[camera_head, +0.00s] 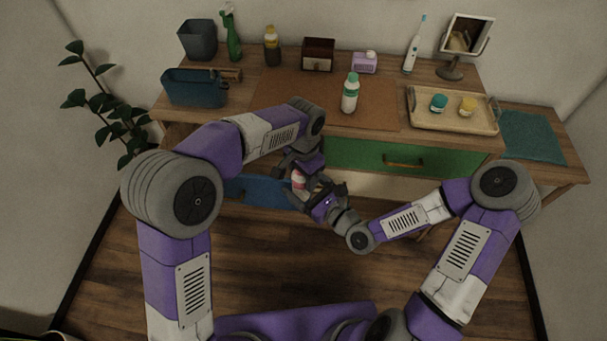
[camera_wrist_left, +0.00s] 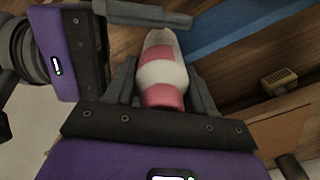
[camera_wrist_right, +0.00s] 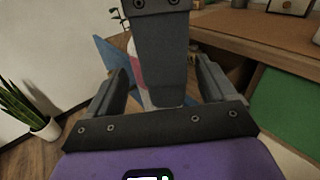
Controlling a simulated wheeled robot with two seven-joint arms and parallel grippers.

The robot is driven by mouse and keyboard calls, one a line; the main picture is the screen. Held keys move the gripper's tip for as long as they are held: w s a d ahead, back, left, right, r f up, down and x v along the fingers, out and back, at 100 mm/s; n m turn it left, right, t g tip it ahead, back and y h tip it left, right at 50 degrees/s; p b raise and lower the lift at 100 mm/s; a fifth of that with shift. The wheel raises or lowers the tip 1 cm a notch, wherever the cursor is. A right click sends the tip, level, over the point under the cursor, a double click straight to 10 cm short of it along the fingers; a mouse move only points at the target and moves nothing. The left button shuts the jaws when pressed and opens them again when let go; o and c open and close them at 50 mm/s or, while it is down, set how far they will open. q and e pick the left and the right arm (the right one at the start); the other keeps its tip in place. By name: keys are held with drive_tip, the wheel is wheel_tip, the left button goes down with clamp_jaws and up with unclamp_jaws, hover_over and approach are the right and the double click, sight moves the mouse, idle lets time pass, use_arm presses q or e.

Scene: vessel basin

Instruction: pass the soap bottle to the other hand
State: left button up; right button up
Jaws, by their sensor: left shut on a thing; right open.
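The soap bottle (camera_head: 298,181), pink with a white band, is held in the air in front of the counter. My left gripper (camera_head: 301,172) is shut on it. In the left wrist view the bottle (camera_wrist_left: 163,72) stands out between the fingers, its far end pale. My right gripper (camera_head: 320,193) is open close beside the bottle. In the right wrist view the bottle (camera_wrist_right: 135,70) is partly hidden behind a dark finger of my left gripper, which lies between my open right jaws. I cannot tell whether the right jaws touch anything.
A green drawer front (camera_head: 400,159) and a blue drawer (camera_head: 260,192) are close behind the grippers. On the counter stand a green-capped white bottle (camera_head: 350,94), a wooden tray (camera_head: 452,122) with two jars, and a blue bin (camera_head: 194,90). The brown mat (camera_head: 300,105) is mostly clear.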

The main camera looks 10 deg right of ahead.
drive_tip(key=s+d+f+n+g+h, duration=0.2)
drive_tip(key=s+f+n+g, duration=0.4)
drive_tip(key=f+n, duration=0.6)
drive_tip(key=s+d+f+n+g+h, duration=0.2)
drive_tip(key=s+f+n+g+h, duration=0.2)
drive_tip(key=s+f+n+g, duration=0.3)
drive_tip(key=shift+s+d+f+n+h, duration=0.35)
drive_tip(key=shift+s+f+n, duration=1.75)
drive_tip(key=shift+f+n, duration=0.9)
